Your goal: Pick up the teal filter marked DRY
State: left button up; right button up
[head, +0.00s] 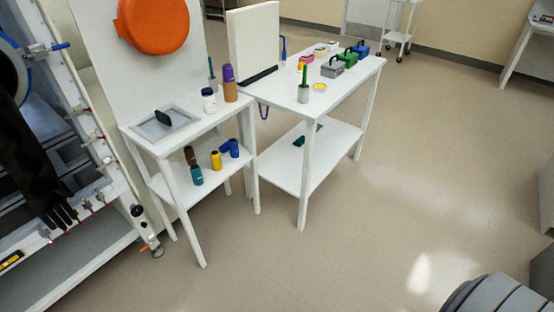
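A teal cylinder (196,176), likely the filter, stands upright on the lower shelf of the near white table, at its front left. Any marking on it is too small to read. A brown cylinder (190,155) is just behind it, a yellow one (216,160) stands to its right, and blue pieces (229,148) are further right. A small dark teal object (299,141) lies on the lower shelf of the other white table; I cannot tell what it is. Neither of my grippers is in view.
The second table (272,88) carries several boxes. A glovebox with a black glove (35,170) stands at left. The floor (330,235) in front is clear.

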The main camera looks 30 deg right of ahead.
aim_at(196, 171)
jog(key=z, duration=2)
jog(key=i, duration=2.25)
jog(key=u, duration=2.8)
